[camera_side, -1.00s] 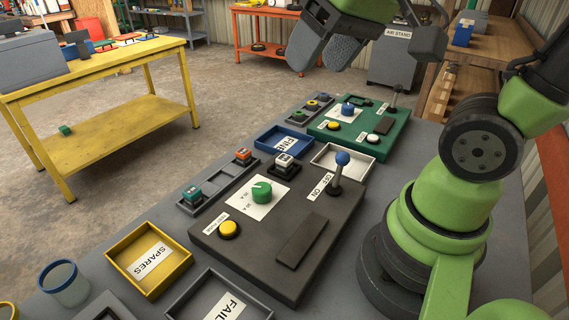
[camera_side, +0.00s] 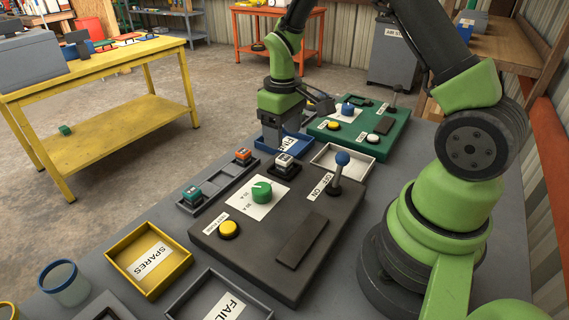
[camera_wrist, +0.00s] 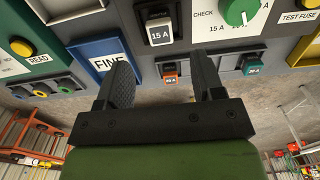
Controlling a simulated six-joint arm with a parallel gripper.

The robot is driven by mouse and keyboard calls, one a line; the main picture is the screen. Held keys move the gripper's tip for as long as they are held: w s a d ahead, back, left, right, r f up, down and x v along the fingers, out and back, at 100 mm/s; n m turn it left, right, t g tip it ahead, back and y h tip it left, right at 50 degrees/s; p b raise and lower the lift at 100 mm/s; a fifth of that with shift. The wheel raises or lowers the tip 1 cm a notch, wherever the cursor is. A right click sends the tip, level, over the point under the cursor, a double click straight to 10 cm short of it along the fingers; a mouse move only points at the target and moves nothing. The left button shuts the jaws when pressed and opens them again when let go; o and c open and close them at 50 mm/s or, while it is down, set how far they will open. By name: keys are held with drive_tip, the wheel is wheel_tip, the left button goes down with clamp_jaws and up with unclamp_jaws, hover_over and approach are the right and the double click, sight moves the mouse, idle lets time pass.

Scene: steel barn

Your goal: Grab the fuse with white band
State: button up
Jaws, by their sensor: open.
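The white-topped fuse (camera_side: 284,161), marked 15 A in the wrist view (camera_wrist: 160,33), sits in a black socket at the edge of the dark test panel. It is the only fuse that looks white. An orange fuse (camera_side: 243,155) and a teal fuse (camera_side: 192,193) stand in the grey rack (camera_side: 219,187). They also show in the wrist view as orange (camera_wrist: 170,79) and teal (camera_wrist: 253,68). My gripper (camera_wrist: 163,72) is open and empty. In the side view it points down at the blue FINE tray, behind the white-topped fuse, hiding part of the tray.
The dark panel (camera_side: 220,248) carries a green knob (camera_side: 262,190), yellow button (camera_side: 229,229) and upright blue-topped lever (camera_side: 340,172). A yellow SPARES tray (camera_side: 180,267) and grey FAIL tray (camera_side: 183,307) are in front. A green panel (camera_side: 375,143) and an empty white tray (camera_side: 345,172) are behind.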

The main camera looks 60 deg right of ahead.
sight(282, 157)
drive_tip(key=shift+w+f, duration=0.1)
drive_tip(key=shift+f, duration=3.1)
drive_tip(key=c, duration=1)
